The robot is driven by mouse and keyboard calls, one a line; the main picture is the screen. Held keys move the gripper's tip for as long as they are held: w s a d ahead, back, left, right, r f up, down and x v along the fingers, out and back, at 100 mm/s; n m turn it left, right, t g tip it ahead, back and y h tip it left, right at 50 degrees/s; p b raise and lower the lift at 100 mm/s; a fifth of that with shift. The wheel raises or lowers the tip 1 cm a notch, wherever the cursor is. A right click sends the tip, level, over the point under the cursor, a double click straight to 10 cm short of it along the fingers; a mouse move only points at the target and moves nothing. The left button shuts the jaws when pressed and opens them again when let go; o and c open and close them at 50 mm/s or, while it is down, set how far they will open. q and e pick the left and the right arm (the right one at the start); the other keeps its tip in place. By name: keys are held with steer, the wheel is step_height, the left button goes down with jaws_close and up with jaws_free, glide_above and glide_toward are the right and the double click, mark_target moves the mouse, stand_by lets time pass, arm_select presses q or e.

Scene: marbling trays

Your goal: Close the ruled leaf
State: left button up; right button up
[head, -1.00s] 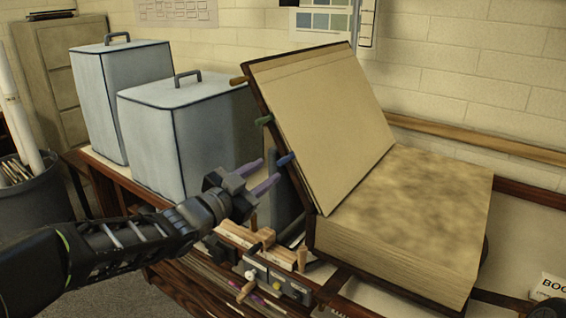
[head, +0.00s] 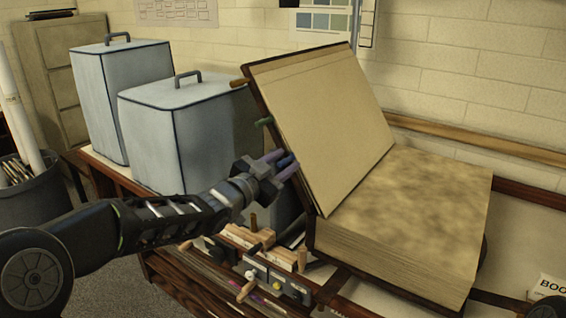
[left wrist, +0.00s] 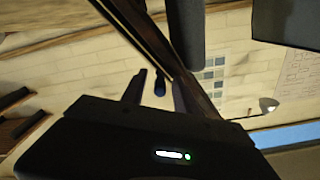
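A large open book has a raised leaf (head: 325,125), pale tan with a thin line near its top, tilted up on the left. A brown peg (head: 240,82), a green peg (head: 264,121) and a blue peg (head: 287,160) stick out from its dark outer edge. The mottled page block (head: 415,205) lies to the right. My left gripper (head: 284,164) is at the blue peg. In the left wrist view its fingers (left wrist: 158,82) are apart, with the blue peg (left wrist: 160,87) between them; contact cannot be told. My right gripper is not in view.
Two pale blue lidded boxes (head: 190,140) (head: 122,100) stand at the left. Wooden and grey fittings (head: 262,255) with small knobs lie below the gripper, left of the book. A wooden rail (head: 480,142) runs along the brick wall. A white sign (head: 548,288) stands at lower right.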

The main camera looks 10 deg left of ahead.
arm_select(q)
steer(key=shift+c, duration=0.3)
jaws_close()
stand_by(1.1)
